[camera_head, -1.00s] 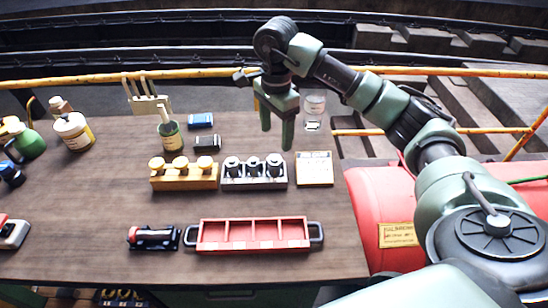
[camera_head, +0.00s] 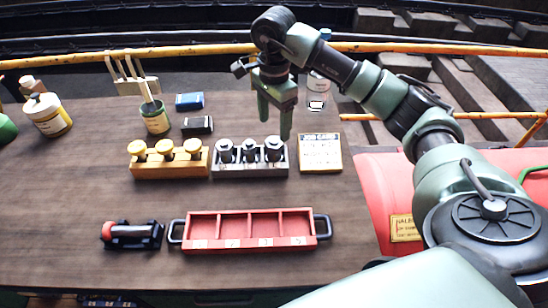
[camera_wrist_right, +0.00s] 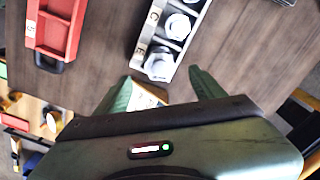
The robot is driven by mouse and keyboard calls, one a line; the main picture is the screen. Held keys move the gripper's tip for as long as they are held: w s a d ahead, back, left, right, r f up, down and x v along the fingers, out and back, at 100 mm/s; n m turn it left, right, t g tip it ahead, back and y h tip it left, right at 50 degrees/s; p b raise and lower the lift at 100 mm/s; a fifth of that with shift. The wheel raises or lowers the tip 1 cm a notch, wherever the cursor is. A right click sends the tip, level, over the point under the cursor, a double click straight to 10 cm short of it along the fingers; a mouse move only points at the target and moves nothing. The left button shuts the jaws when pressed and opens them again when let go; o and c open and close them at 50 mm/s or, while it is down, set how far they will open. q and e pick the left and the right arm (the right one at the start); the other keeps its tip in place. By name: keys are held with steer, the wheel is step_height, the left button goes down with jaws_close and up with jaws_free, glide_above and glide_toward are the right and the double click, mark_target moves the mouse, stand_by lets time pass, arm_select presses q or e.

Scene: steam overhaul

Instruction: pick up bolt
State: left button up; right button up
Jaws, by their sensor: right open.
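Three grey bolts stand in a grey rack (camera_head: 250,167) on the workbench, the right-hand one (camera_head: 274,147) closest to my right gripper. Three yellow-headed bolts stand in a yellow block (camera_head: 170,169) to the left. My right gripper (camera_head: 275,125) is open and empty, its fingers pointing down. In the head view it appears just behind and above the right end of the grey rack, apart from the bolts. In the right wrist view, the grey bolts (camera_wrist_right: 160,66) show beyond the open fingers (camera_wrist_right: 160,82). My left gripper is not in view.
A red tray (camera_head: 250,244) with compartments lies in front. A small red-and-black device (camera_head: 130,234) is left of it. A card (camera_head: 320,154) lies right of the grey rack. A green pot (camera_head: 155,120), blue box (camera_head: 189,101) and glass jar (camera_head: 318,98) stand behind.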

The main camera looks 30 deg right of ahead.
mark_target(274, 140)
step_height(274, 140, down, 6)
steer(key=p, duration=0.2)
steer(key=shift+f+p, duration=0.2)
steer(key=shift+p, duration=0.2)
steer(key=shift+f, duration=0.4)
steer(key=shift+c, duration=0.3)
